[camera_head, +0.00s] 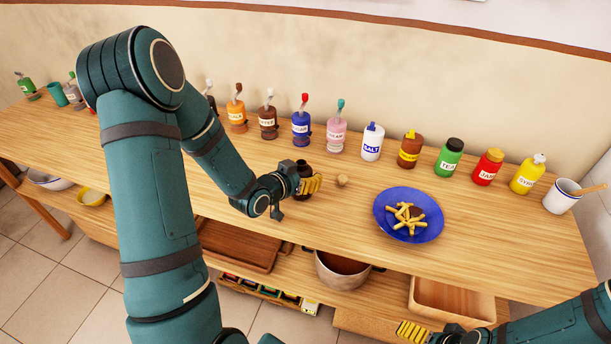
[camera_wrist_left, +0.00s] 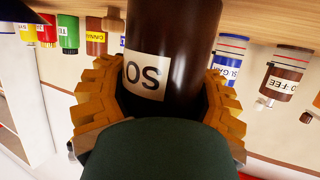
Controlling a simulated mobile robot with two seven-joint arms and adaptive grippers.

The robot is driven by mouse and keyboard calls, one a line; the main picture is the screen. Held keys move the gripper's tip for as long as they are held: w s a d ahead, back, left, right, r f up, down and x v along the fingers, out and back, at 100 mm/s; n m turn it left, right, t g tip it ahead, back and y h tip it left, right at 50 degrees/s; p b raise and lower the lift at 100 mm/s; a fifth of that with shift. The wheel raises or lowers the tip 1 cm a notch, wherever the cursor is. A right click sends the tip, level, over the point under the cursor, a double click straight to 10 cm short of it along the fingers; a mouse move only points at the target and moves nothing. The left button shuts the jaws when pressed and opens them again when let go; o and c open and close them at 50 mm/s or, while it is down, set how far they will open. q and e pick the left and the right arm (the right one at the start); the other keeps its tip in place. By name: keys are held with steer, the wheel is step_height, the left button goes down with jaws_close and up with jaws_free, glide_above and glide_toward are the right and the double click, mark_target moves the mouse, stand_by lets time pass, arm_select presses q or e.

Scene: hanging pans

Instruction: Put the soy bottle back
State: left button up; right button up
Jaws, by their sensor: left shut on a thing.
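The soy bottle (camera_wrist_left: 172,45) is dark brown with a cream label reading "SO", seen upside down in the left wrist view. My left gripper (camera_wrist_left: 158,100) is shut around it, with orange ridged fingers on both sides. A dark green rounded shape hides the lower middle of that view. In the head view my left gripper (camera_head: 311,184) is over the middle of the wooden counter, and the dark bottle (camera_head: 303,193) is partly hidden by it. I cannot tell whether its base touches the counter. My right gripper (camera_head: 412,331) is at the bottom edge, partly out of frame.
A row of bottles and jars stands along the wall, including a blue sugar bottle (camera_head: 301,127) and white salt jar (camera_head: 372,145). A small round tan item (camera_head: 342,180) lies right of the left gripper. A blue plate (camera_head: 434,227) of fries is farther right. Bare counter lies between.

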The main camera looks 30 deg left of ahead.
arm_select(q)
steer(key=shift+f, duration=0.15)
steer(key=o, duration=0.8)
steer(key=shift+f, duration=0.1)
steer(key=o, duration=0.6)
